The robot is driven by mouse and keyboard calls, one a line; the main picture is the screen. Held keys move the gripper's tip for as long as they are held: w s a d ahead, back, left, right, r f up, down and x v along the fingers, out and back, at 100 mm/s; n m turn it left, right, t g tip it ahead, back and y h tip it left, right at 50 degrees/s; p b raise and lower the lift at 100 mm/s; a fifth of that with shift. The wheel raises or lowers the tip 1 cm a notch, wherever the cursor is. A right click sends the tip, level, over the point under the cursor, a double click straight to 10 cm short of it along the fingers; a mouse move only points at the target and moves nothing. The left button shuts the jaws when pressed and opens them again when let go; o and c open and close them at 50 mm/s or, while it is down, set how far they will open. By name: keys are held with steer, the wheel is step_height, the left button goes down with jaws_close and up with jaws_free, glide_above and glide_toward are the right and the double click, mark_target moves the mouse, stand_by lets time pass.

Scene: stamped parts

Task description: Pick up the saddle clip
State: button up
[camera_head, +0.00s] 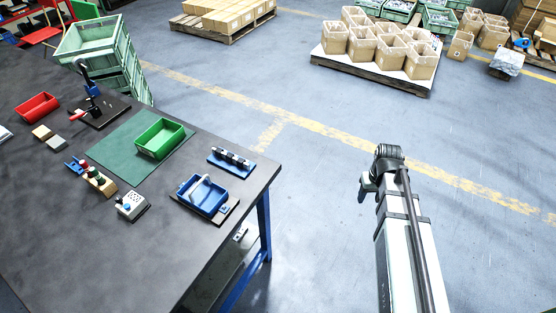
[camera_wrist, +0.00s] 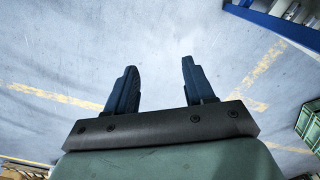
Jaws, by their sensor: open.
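I cannot make out the saddle clip for certain. A blue tray (camera_head: 203,196) stands near the table's right corner with a pale grey piece (camera_head: 198,187) in it; its shape is too small to name. A blue rack (camera_head: 231,162) behind it holds several small grey parts, also too small to tell apart. My gripper (camera_wrist: 158,70) is open and empty in the wrist view, with bare floor beyond its two dark fingers. In the head view my arm stands right of the table, over the floor, well apart from the tray and rack.
On the dark table (camera_head: 95,240) are a green bin (camera_head: 160,138) on a green mat (camera_head: 113,150), a red bin (camera_head: 37,107), a black-based toggle clamp (camera_head: 98,110) and small blocks. Green crates (camera_head: 95,45) stand behind. Floor between table and arm is clear.

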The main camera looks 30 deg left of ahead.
steer(key=a+r+n, duration=0.2)
steer(key=a+r, duration=0.2)
steer(key=a, duration=0.3)
steer(key=a+r+n, duration=0.2)
steer(key=a+r, duration=0.1)
steer(key=a, duration=0.5)
steer(key=s+a+r+n, duration=0.3)
steer(key=s+a+r, duration=0.25)
steer(key=a, duration=0.35)
steer(key=s+a+r+n, duration=0.2)
steer(key=s+a+r, duration=0.35)
steer(key=a, duration=0.25)
steer(key=s+a+r+n, duration=0.35)
steer(key=a+r, duration=0.25)
steer(key=a, duration=0.3)
glide_above(240, 160)
steer(key=shift+m, duration=0.35)
step_height(240, 160, down, 8)
steer(key=shift+r, duration=0.25)
steer(key=shift+w+f, duration=0.1)
steer(key=shift+f, duration=3)
steer(key=shift+c, duration=0.4)
jaws_close()
